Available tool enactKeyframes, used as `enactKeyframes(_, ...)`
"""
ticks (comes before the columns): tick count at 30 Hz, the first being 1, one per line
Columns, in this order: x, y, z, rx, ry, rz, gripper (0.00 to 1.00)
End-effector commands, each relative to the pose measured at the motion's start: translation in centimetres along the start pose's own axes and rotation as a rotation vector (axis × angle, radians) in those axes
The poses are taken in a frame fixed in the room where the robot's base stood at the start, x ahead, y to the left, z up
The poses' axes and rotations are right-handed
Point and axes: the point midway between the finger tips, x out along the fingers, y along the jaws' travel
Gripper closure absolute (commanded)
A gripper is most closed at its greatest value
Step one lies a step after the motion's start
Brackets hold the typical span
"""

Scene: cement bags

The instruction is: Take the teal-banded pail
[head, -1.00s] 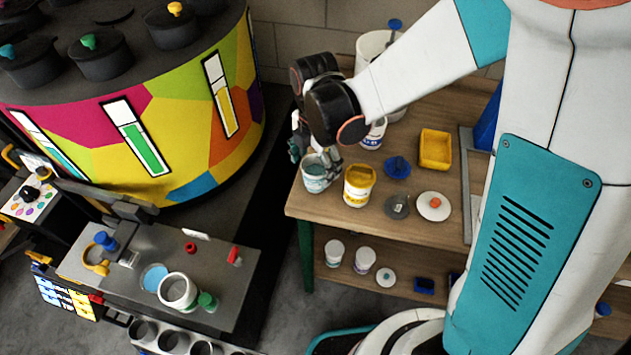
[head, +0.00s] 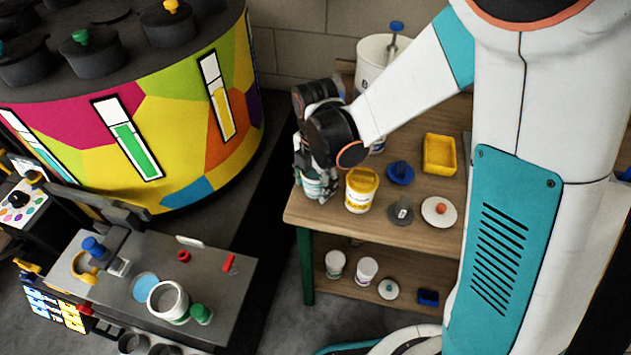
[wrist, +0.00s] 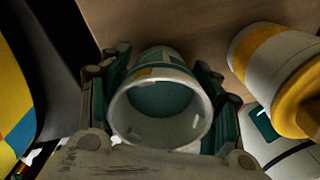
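The teal-banded pail (head: 314,185) stands upright at the left front corner of the wooden table, partly hidden by my gripper. In the wrist view the pail (wrist: 160,105) shows its pale rim and teal inside. My gripper (head: 316,178) has come down over it. Its fingers (wrist: 163,85) are spread, one on each side of the pail. I cannot tell whether they touch its wall.
A yellow-topped pail (head: 361,190) stands close to the right, also in the wrist view (wrist: 275,70). Lids, a yellow tray (head: 439,154) and a large white bucket (head: 375,60) share the table (head: 330,218). A colourful drum (head: 130,110) stands left, across a gap.

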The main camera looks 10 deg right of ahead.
Motion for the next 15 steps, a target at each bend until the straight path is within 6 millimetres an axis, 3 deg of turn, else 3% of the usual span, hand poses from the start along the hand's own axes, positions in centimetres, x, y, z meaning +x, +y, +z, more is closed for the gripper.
enactKeyframes(1, 0.00, 0.00, 0.00, 0.000, 0.000, 0.000, 0.64)
enactKeyframes(3, 0.00, 0.00, 0.00, 0.000, 0.000, 0.000, 0.77)
enactKeyframes(15, -0.20, -0.01, 0.00, 0.000, 0.000, 0.000, 0.78)
